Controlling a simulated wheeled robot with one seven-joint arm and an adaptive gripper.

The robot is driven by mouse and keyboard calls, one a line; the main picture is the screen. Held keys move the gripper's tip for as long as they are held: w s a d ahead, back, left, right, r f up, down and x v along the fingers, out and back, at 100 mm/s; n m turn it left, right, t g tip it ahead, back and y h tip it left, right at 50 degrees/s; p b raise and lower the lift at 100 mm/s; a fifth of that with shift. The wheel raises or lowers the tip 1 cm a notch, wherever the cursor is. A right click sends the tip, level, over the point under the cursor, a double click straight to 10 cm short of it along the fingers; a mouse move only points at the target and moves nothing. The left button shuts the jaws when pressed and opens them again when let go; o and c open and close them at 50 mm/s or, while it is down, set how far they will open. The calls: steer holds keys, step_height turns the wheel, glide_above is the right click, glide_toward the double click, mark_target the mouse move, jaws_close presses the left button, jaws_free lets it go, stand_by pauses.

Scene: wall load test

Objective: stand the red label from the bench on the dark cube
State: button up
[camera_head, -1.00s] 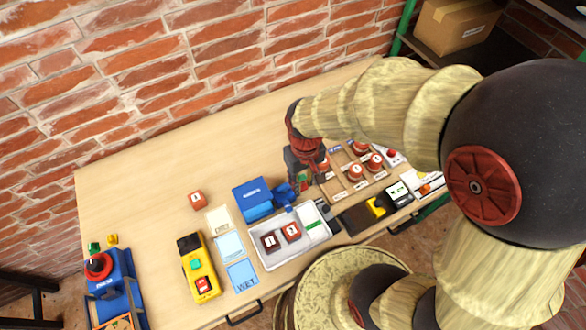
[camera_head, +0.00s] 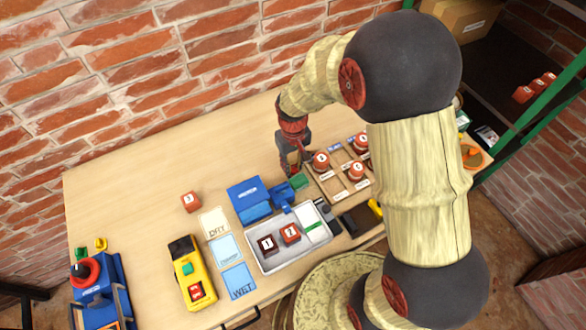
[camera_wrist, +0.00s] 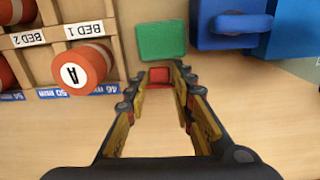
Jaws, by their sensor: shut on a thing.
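My gripper (camera_head: 291,170) is over the bench, just left of the wooden board. In the wrist view its fingers (camera_wrist: 160,84) are shut on a small red piece, which looks like the red label (camera_wrist: 159,75). A green block (camera_wrist: 162,42) lies just beyond the fingertips; it also shows in the head view (camera_head: 299,181). The dark cube is out of the wrist view.
The white tray (camera_head: 262,267) is at the bench's front. A blue box (camera_head: 248,197) stands behind it. The wooden board (camera_head: 332,186) holds several red round pieces. The bench's back left is bare.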

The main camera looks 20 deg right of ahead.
steer(key=shift+f, duration=0.55)
steer(key=shift+f, duration=0.1)
steer(key=o, duration=0.8)
